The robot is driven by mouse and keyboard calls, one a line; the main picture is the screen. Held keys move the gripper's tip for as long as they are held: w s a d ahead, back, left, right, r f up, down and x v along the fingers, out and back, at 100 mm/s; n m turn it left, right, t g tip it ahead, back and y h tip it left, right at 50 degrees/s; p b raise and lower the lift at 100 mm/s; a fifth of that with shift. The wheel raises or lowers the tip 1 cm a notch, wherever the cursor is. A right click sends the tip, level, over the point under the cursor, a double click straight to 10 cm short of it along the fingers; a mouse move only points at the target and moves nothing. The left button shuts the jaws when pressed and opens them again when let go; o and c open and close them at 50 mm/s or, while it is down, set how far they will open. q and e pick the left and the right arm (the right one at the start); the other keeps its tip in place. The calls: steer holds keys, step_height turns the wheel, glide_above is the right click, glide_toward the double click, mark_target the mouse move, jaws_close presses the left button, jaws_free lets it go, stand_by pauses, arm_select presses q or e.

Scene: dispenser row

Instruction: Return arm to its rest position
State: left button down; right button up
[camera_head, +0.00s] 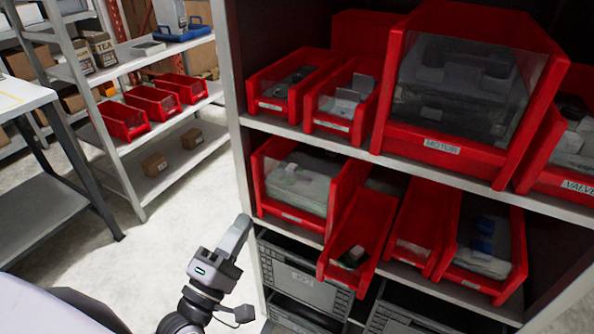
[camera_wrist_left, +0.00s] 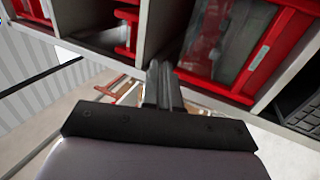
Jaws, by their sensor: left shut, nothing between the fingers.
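My left gripper (camera_head: 240,226) is in the lower middle of the head view, close to the left edge of the dispenser shelf. In the left wrist view its two dark fingers (camera_wrist_left: 163,84) lie together with nothing between them. They point toward the shelf frame beside a red bin (camera_wrist_left: 240,50). Whether they touch the frame cannot be told. My right gripper is in neither view.
The shelf unit (camera_head: 240,100) holds several red bins, among them a large MOTOR bin (camera_head: 440,150). One lower bin (camera_head: 352,235) juts out, tilted. Grey crates (camera_head: 300,280) sit below. A white rack (camera_head: 130,90) and a table (camera_head: 25,98) stand left, with open floor between.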

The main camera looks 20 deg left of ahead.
arm_select(q)
steer(key=s+d+f+m+g, duration=0.1)
steer(key=s+f+m+g, duration=0.2)
steer(key=f+m, duration=0.3)
steer(key=s+d+f+m+g, duration=0.2)
steer(key=s+f+m+g, duration=0.2)
steer(key=f+m, duration=0.3)
steer(key=s+d+f+m+g+p, duration=0.1)
steer(key=s+d+f+m+g, duration=0.1)
steer(key=f+m+g, duration=0.3)
step_height(320, 180, down, 2)
steer(key=shift+s+d+f+m, duration=0.2)
steer(key=shift+s+m, duration=0.45)
steer(key=shift+m, duration=0.05)
